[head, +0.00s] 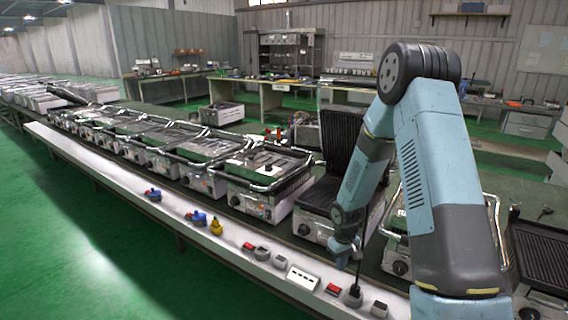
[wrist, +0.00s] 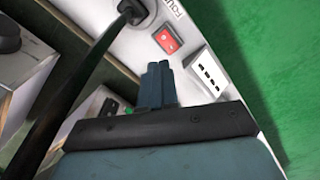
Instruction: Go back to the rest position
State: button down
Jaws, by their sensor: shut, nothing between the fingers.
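My gripper (head: 347,257) hangs low over the white rail at the front of the bench in the head view, below my bent blue arm. In the wrist view its fingers (wrist: 156,84) are together with nothing between them. They point toward a red switch (wrist: 167,41) and a white socket block (wrist: 208,72) on the rail. A dark plug with a cable (wrist: 131,10) sits on a round socket at the top of the wrist view. The plug also shows in the head view (head: 353,294), close below the gripper. I cannot tell whether the gripper touches anything.
A grill with its ribbed lid raised (head: 338,145) stands right behind my gripper. Several closed grills (head: 262,180) line the bench to the left. A dark ribbed plate (head: 540,257) is at the right. The white rail (head: 110,158) carries several plugs and switches. Green floor lies in front.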

jog(key=s+d+r+m+t+h, duration=0.1)
jog(key=s+r, duration=0.3)
jog(key=r, duration=1)
jog(key=s+d+r+m+t, duration=0.15)
jog(key=s+r, duration=0.25)
jog(key=r, duration=1.1)
jog(key=s+r+m+t, duration=0.1)
jog(key=s+r, duration=0.5)
jog(key=s, duration=0.4)
jog(key=s+a+r+m+t+y, duration=0.1)
jog(key=s+r+t, duration=0.1)
jog(key=s+r, duration=0.5)
jog(key=s, duration=0.3)
jog(key=shift+s+r, duration=0.25)
